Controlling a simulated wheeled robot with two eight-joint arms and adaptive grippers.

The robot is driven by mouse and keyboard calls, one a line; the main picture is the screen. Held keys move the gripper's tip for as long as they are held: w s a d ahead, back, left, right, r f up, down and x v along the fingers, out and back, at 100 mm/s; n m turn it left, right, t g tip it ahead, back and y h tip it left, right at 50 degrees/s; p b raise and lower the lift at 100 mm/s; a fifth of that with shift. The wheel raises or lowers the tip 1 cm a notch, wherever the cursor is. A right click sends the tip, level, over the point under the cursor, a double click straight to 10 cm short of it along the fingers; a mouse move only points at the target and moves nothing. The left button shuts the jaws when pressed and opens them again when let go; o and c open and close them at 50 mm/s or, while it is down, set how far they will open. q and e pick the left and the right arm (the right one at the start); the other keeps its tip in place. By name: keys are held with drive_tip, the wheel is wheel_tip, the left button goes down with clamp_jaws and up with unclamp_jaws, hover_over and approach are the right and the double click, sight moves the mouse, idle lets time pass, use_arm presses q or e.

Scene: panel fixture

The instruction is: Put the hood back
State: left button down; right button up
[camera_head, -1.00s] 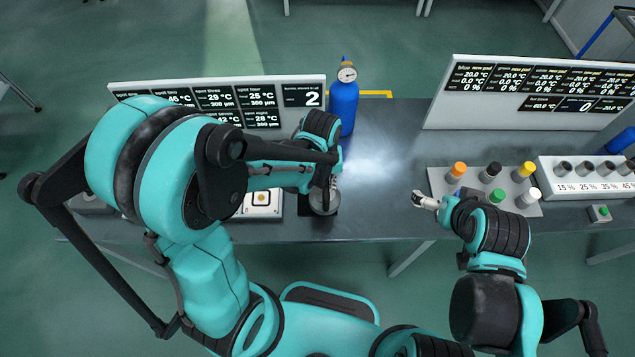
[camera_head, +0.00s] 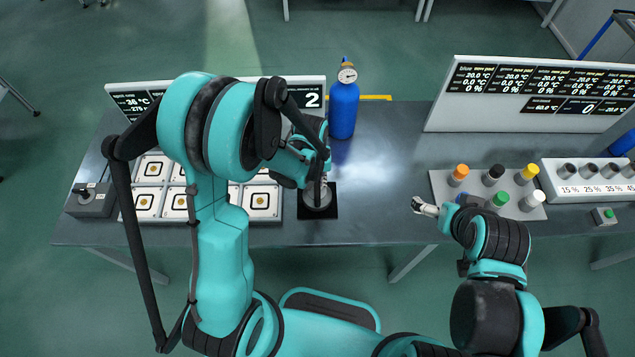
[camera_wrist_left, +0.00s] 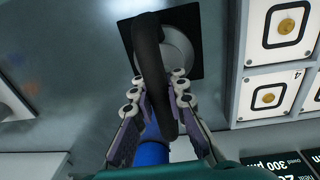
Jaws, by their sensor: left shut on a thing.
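The hood (camera_head: 316,203) is a round grey metal piece at the table's front edge, over a black square pad (camera_head: 331,189). In the left wrist view the hood (camera_wrist_left: 180,56) shows as a pale disc with a thick black handle (camera_wrist_left: 149,55). My left gripper (camera_head: 318,181) is above it, and in the left wrist view its fingers (camera_wrist_left: 155,85) are on both sides of the handle, shut on it. I cannot tell whether the hood touches the pad. My right gripper (camera_head: 424,208) is over the table, well to the right, its jaw state unclear.
Square white tiles with gold centres (camera_head: 262,201) lie just left of the pad. A blue cylinder with a gauge (camera_head: 343,108) stands behind. A tray of coloured-cap bottles (camera_head: 530,211) is at right. Display boards stand behind both sides. The table's middle is clear.

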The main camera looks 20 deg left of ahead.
use_arm(q)
drive_tip(key=shift+f, duration=0.15)
drive_tip(key=c, duration=1.5)
unclamp_jaws()
drive_tip(key=shift+c, duration=0.2)
